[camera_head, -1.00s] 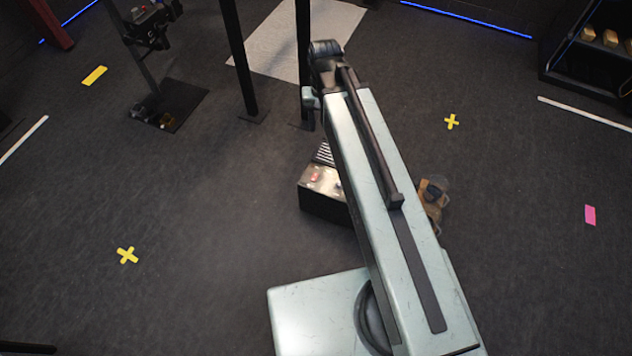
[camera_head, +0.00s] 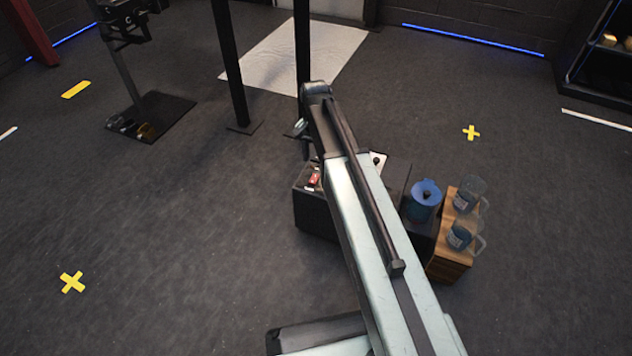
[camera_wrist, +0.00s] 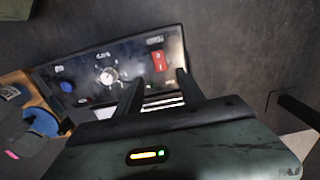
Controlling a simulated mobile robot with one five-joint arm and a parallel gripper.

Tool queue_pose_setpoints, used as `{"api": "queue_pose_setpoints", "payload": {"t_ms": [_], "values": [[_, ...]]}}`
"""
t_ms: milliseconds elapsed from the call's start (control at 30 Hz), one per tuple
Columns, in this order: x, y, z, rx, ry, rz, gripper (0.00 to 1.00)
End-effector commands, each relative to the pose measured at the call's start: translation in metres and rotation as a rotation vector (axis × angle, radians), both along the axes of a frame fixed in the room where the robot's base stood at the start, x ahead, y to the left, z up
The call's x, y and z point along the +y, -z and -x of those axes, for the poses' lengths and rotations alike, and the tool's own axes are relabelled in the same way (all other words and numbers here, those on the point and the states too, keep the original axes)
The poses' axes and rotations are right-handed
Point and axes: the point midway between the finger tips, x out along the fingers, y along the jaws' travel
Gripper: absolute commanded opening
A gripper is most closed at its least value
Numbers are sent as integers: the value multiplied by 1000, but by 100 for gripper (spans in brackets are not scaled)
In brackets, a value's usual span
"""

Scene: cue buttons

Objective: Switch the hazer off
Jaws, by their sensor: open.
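The hazer, a dark box (camera_head: 312,216) with a control panel on top, stands on the floor, partly hidden behind my arm in the head view. Its red rocker switch (camera_head: 315,178) shows left of my arm. In the wrist view the panel (camera_wrist: 84,64) carries the red switch (camera_wrist: 159,61), a round pale knob (camera_wrist: 108,75) and a small blue button (camera_wrist: 66,87). Which side of the switch is pressed I cannot tell. My gripper (camera_wrist: 160,78) is open and empty, its two fingers apart, with the switch showing between and beyond the tips. Contact is not visible.
A blue-lidded container (camera_head: 422,201) stands right of the hazer, beside a wooden crate (camera_head: 452,262) bearing two clear mugs (camera_head: 466,236). Black posts (camera_head: 233,75) stand behind the hazer. The floor (camera_head: 190,240) to the left is clear.

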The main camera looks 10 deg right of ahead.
Motion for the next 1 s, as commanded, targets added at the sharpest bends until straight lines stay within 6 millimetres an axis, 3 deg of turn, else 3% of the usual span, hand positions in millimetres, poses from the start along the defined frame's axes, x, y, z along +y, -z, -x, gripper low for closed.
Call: {"api": "queue_pose_setpoints", "payload": {"t_ms": [167, 600, 900, 1000], "values": [[0, 9, 0, 0, -1, 0, 45], [0, 77, 0, 0, -2, 0, 45], [0, 76, 0, 0, -2, 0, 45], [0, 76, 0, 0, -2, 0, 18]]}}
